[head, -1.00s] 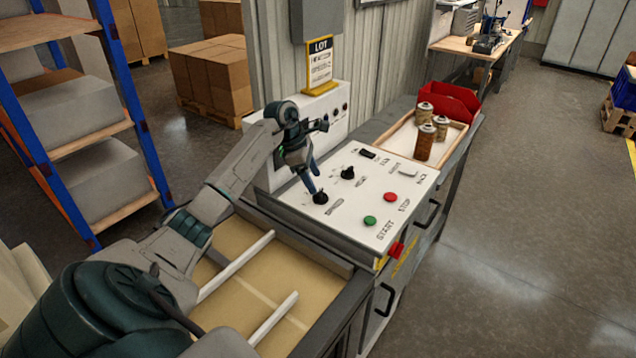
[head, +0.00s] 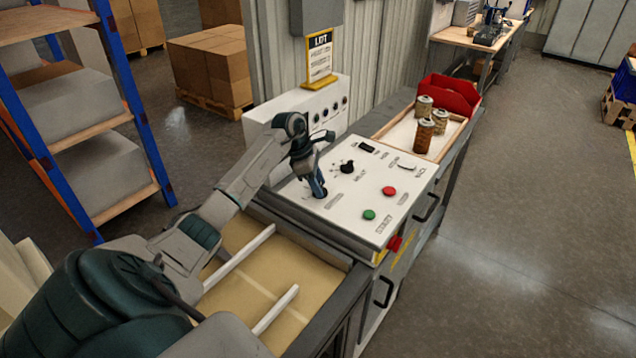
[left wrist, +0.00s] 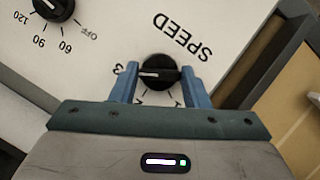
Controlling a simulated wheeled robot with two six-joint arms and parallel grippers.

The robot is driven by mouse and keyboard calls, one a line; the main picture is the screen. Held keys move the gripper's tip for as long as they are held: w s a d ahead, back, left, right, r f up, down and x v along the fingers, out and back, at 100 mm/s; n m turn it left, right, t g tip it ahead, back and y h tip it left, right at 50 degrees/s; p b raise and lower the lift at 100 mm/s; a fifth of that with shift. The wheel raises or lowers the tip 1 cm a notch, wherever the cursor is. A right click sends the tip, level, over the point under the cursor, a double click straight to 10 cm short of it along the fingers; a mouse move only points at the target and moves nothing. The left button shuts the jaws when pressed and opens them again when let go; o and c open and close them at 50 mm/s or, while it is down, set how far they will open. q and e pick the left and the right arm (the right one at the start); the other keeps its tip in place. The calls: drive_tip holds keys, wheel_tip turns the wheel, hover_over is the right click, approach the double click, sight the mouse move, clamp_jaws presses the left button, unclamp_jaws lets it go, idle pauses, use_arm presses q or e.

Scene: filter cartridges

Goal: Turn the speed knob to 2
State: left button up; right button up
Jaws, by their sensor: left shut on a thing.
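The black speed knob (left wrist: 158,73) sits beside the printed word SPEED in the left wrist view. Its white pointer line points left in that view, toward the side where a 3 is printed; most other marks are hidden by the gripper. My left gripper (left wrist: 158,84) has its blue fingers on both sides of the knob and is shut on it. In the head view my left gripper (head: 319,192) reaches down to the near left part of the white control panel (head: 345,222) and mostly covers the knob. My right gripper is not in view.
A second black knob (head: 347,167) with a minute-like scale lies close behind on the panel. A green button (head: 369,215), a red button (head: 389,191) and a rocker switch (head: 366,147) are also there. A tray (head: 396,151) with brown cartridges stands beyond.

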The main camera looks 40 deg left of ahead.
use_arm(q)
drive_tip(key=n+b, duration=0.2)
drive_tip(key=shift+f+n+t+y, duration=0.15)
drive_tip(key=shift+n+t+y, duration=0.15)
drive_tip(key=shift+t+y, duration=0.1)
drive_tip(key=n+y+b, duration=0.1)
drive_tip(key=n+b, duration=0.1)
drive_tip(key=shift+d+n, duration=0.1)
drive_tip(key=shift+n, duration=0.3)
drive_tip(key=n+t+y+b, duration=0.1)
drive_tip(key=n+b, duration=0.1)
drive_tip(key=n, duration=0.2)
drive_tip(key=shift+d, duration=0.1)
drive_tip(key=shift+r+n+y+b, duration=0.2)
drive_tip(key=shift+n+y, duration=0.15)
drive_tip(key=shift+n, duration=0.25)
drive_tip(key=shift+r+n+y+b, duration=0.15)
drive_tip(key=shift+n+y, duration=0.2)
drive_tip(key=shift+n, duration=0.25)
drive_tip(key=shift+f, duration=0.1)
drive_tip(key=o, duration=1)
drive_tip(key=shift+c, duration=0.2)
drive_tip(key=shift+s, duration=0.1)
